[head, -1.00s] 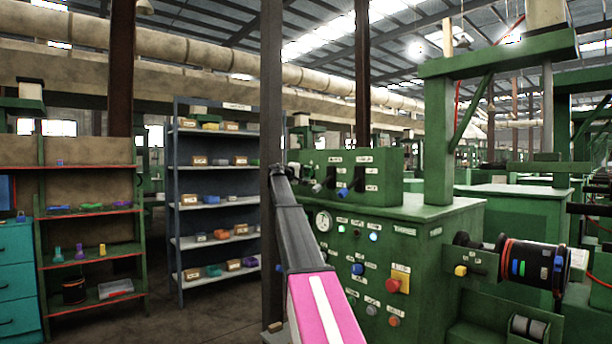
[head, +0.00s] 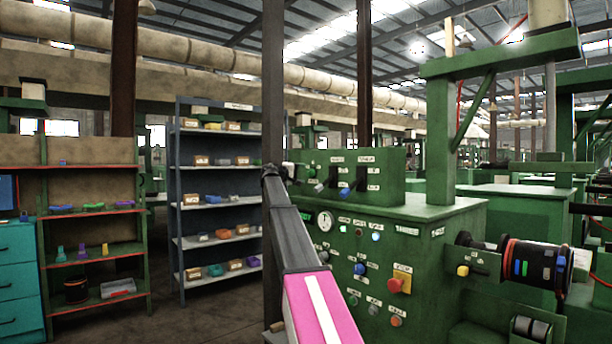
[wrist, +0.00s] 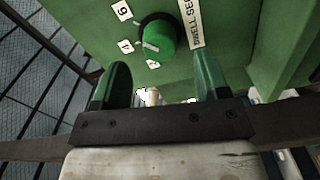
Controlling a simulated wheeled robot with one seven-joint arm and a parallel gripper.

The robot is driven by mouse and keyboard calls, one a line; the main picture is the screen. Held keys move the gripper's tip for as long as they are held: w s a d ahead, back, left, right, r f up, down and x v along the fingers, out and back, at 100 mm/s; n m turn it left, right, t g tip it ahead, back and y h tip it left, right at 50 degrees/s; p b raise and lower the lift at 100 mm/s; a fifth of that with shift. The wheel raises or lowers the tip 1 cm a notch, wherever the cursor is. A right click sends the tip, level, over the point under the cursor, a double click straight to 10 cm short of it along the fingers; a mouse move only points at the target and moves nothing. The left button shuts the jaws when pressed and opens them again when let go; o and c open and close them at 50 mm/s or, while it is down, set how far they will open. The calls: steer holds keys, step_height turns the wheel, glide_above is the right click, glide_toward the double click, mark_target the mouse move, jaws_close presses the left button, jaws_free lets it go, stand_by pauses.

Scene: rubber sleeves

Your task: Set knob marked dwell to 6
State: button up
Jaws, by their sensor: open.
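The dwell knob (wrist: 158,38) is a round green knob on a green panel in the wrist view, beside a label reading DWELL SEC (wrist: 191,20). In the head view my gripper (head: 271,172) is small and dark, left of the control box.
The green control box (head: 388,158) with levers stands on a green machine cabinet (head: 420,240). The cabinet front carries a gauge (head: 325,221), several buttons and a red stop button (head: 395,285). A dark post rises close by my gripper. Shelves (head: 215,215) stand at the left.

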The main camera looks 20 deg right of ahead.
steer(key=v, duration=0.6)
steer(key=shift+a, duration=0.3)
steer(key=shift+s+f, duration=0.1)
